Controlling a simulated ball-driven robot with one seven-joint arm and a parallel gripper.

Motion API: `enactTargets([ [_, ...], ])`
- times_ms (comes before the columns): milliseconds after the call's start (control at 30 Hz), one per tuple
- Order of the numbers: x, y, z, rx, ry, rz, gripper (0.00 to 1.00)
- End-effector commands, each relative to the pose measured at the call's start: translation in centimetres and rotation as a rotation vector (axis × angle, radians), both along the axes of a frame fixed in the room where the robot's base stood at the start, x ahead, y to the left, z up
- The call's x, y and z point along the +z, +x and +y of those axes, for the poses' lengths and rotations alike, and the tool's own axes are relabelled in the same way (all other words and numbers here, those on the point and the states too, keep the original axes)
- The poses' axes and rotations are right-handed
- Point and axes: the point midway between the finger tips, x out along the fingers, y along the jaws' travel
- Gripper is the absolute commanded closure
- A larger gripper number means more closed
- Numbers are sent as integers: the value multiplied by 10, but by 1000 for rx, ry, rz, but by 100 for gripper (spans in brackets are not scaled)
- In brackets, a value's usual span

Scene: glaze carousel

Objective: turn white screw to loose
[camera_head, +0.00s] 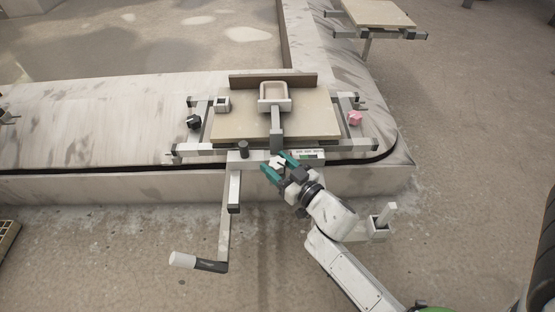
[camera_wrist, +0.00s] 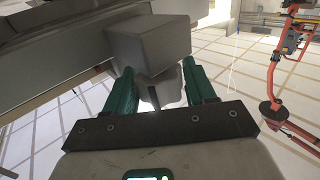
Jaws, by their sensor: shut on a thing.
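The white screw (camera_head: 277,161) is a pale knob at the front edge of the carousel frame, below the middle post. My gripper (camera_head: 274,162) reaches it from the front right, with one teal finger on each side, shut on it. In the wrist view, my gripper (camera_wrist: 158,70) has its teal fingers around a grey-looking knob (camera_wrist: 165,93) beneath a square block end. The fingers hide part of the screw, and its turned position cannot be read. A small label plate (camera_head: 308,155) with a green part sits just right of the screw; its text is too small to read.
A black knob (camera_head: 193,122), a pink knob (camera_head: 355,118) and a dark grey knob (camera_head: 243,148) sit around the board (camera_head: 320,115). A crank with a white handle (camera_head: 182,260) hangs at front left. An orange arm (camera_wrist: 275,75) stands right in the wrist view.

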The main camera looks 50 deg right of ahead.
Motion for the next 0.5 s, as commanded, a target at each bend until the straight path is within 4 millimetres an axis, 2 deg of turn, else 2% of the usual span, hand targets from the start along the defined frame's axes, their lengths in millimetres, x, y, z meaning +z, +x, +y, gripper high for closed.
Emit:
enactTargets([
  [433,-1,1,0,6,0,1,76],
  [467,-1,1,0,6,0,1,43],
  [500,-1,1,0,5,0,1,39],
])
